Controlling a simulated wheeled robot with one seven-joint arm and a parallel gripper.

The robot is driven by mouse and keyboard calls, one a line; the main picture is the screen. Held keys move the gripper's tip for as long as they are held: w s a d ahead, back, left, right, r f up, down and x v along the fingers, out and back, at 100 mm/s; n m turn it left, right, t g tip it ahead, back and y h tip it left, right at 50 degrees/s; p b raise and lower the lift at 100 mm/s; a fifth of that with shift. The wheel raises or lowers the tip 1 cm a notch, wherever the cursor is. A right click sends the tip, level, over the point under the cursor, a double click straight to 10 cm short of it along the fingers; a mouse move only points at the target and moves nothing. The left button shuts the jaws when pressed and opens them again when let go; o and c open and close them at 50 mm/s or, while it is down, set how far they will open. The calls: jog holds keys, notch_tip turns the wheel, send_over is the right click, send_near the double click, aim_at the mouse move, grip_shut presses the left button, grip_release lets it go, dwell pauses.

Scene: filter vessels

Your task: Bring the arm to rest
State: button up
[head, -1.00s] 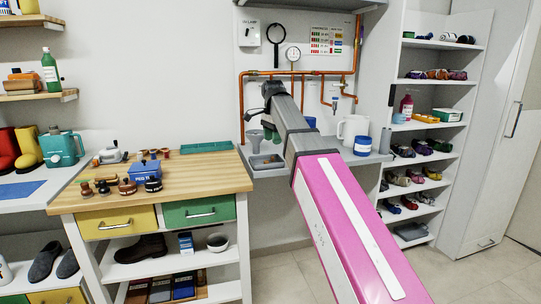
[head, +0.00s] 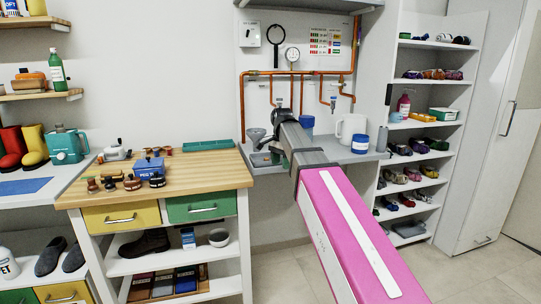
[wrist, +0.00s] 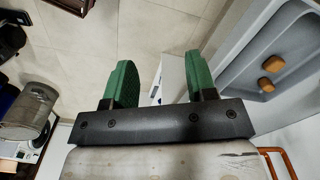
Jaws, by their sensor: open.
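My gripper (wrist: 160,78) shows in the wrist view with two green fingers spread apart and nothing between them. Pale floor tiles show beyond the gap. In the head view my pink and grey arm (head: 345,235) reaches out to the wall counter (head: 345,152), and its grey far end is just above the counter's left part. The gripper is mostly hidden there behind my arm. A grey funnel-shaped vessel (head: 256,136) stands just left of the arm's end.
A grey basin (wrist: 235,85) with two orange-brown pieces (wrist: 269,73) lies right of the fingers. A metal cylinder (wrist: 30,110) is at left. A white jug (head: 352,127) and blue-labelled tub (head: 360,144) stand on the counter. Copper pipes (head: 300,73) run above. A wooden workbench (head: 200,172) stands left.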

jog(key=s+d+f+n, duration=0.3)
jog(key=s+d+f, duration=0.2)
jog(key=f, duration=0.6)
jog(key=s+d+f+n, duration=0.3)
jog(key=s+d+f, duration=0.2)
jog(key=f, duration=0.7)
jog(key=s+d+f+n, duration=0.3)
jog(key=s+f, duration=0.5)
jog(key=f, duration=0.4)
jog(key=shift+s+d+f+n, duration=0.15)
jog(key=shift+s+d+n, duration=0.15)
jog(key=shift+d, duration=0.6)
